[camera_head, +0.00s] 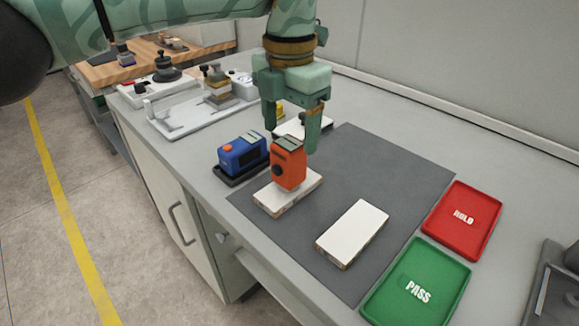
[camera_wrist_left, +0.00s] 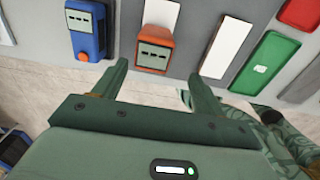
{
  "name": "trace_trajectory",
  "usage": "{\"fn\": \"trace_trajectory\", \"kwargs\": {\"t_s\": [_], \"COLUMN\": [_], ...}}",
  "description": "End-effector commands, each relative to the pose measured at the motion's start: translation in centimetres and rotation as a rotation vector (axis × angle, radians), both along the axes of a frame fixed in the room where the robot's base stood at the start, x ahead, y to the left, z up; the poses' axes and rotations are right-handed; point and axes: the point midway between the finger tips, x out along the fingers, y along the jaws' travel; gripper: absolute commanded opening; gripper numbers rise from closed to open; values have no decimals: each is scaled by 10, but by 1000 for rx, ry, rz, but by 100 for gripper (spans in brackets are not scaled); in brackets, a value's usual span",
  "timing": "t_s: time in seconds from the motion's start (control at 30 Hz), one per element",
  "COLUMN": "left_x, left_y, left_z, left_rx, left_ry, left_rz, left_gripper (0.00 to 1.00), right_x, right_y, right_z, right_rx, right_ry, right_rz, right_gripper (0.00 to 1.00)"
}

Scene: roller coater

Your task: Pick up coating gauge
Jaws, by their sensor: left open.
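An orange gauge (camera_head: 289,163) with a dark top stands on a white panel (camera_head: 272,207) on the grey mat. A blue gauge (camera_head: 243,152) with an orange button sits in a black holder to its left. The task does not say which is meant. My left gripper (camera_head: 291,138) is open and points down, just above and behind the orange gauge in the head view. In the left wrist view the orange gauge (camera_wrist_left: 154,53) lies ahead of the gap between the open fingertips (camera_wrist_left: 158,70), with nothing held. The blue gauge (camera_wrist_left: 87,30) is outside the left finger. My right gripper is not in view.
A second white panel (camera_head: 352,234) lies on the grey mat (camera_head: 388,165); another is partly hidden behind my gripper. A red HOLD tray (camera_head: 486,200) and a green PASS tray (camera_head: 393,301) are at the right. A white-based apparatus (camera_head: 185,119) stands at the back left.

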Motion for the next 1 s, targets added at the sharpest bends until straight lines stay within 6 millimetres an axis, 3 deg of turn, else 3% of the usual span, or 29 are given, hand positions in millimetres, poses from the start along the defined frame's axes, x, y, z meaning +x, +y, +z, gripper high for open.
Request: {"fn": "trace_trajectory", "kwargs": {"t_s": [0.03,0.1,0.33,0.6,0.87,1.0], "left_x": [2,3,4,10,10,10], "left_y": [0,0,0,1,0,0], "left_z": [-17,-27,-41,-84,-85,-85], "left_rx": [-1,-1,-1,-1,-1,-1], "left_ry": [8,8,4,8,1,1], "left_rz": [1,0,0,-1,1,1], "left_gripper": [71,71,71,71,71,32], "right_x": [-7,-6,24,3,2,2], "right_y": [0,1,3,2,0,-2], "right_z": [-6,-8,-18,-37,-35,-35], "right_rx": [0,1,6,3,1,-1], "right_ry": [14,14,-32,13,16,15], "right_rz": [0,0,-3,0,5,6], "right_gripper": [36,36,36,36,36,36]}}
